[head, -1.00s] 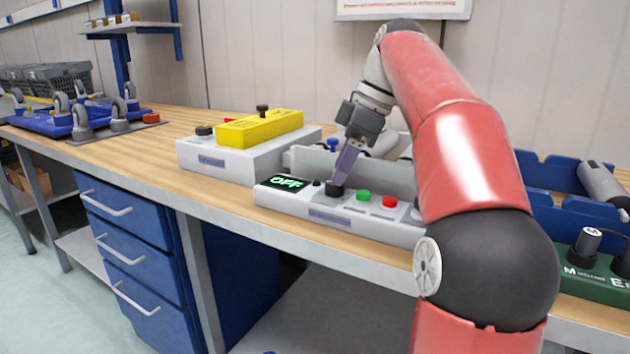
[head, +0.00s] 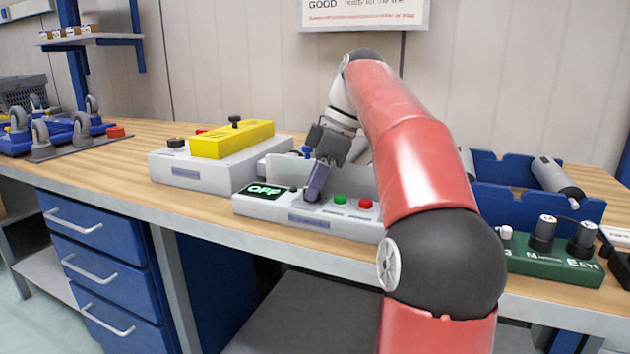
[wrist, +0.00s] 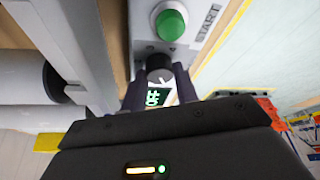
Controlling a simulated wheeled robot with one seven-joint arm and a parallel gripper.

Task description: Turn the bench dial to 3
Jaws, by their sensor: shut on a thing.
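The bench dial (wrist: 159,67) is a black knob on a grey control box (head: 308,221), between the display and the green button. My gripper (head: 312,196) reaches down onto it in the head view and hides most of it. In the wrist view my gripper (wrist: 160,92) has one finger on each side of the dial and is shut on it. The display (head: 264,190) glows green and reads OFF. It also shows, partly covered, between the fingers in the wrist view (wrist: 154,98).
Green (head: 340,199) and red (head: 365,204) buttons sit right of the dial. A grey box with a yellow block (head: 232,140) stands behind left. A green box with knobs (head: 555,268) and blue bins (head: 520,175) are at right. The bench front left is clear.

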